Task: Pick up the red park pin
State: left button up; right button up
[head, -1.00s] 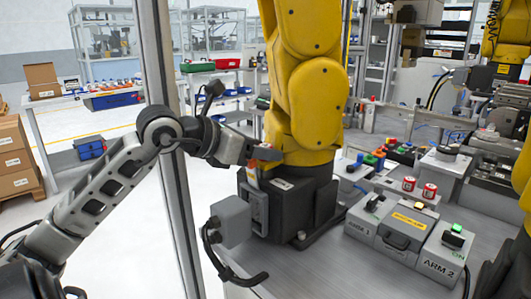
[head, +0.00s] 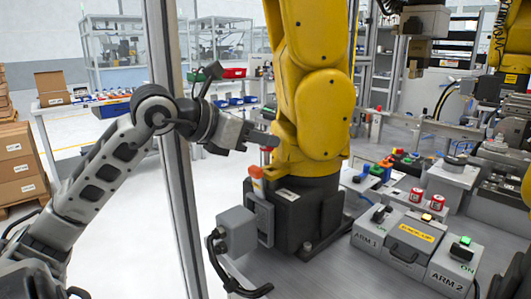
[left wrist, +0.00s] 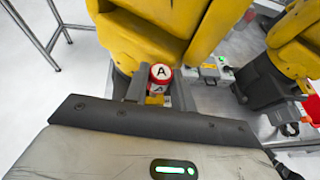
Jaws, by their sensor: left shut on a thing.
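The red park pin (left wrist: 160,77), with a white band and a letter A on its top, sits between the fingers of my left gripper (left wrist: 158,90) in the left wrist view. In the head view my left gripper (head: 264,141) is shut beside the lower part of the yellow arm. A small red part of the pin (head: 266,150) shows just under its fingertips; the rest is hidden. An orange piece (head: 256,172) sits below it on the dark base of the yellow arm. My right gripper is not in view.
The yellow arm (head: 312,100) stands close to the right of my left gripper. Control boxes (head: 412,240) and two red-and-white cylinders (head: 416,196) are on the bench at right.

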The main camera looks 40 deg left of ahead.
pick_arm(q)
jog(key=d+r+b+v, duration=0.1)
jog(key=v, duration=0.6)
jog(key=d+r+b+v, duration=0.1)
jog(key=v, duration=0.7)
jog(key=shift+w+r, duration=0.25)
jog(key=shift+w, duration=0.05)
jog(key=shift+d, duration=0.15)
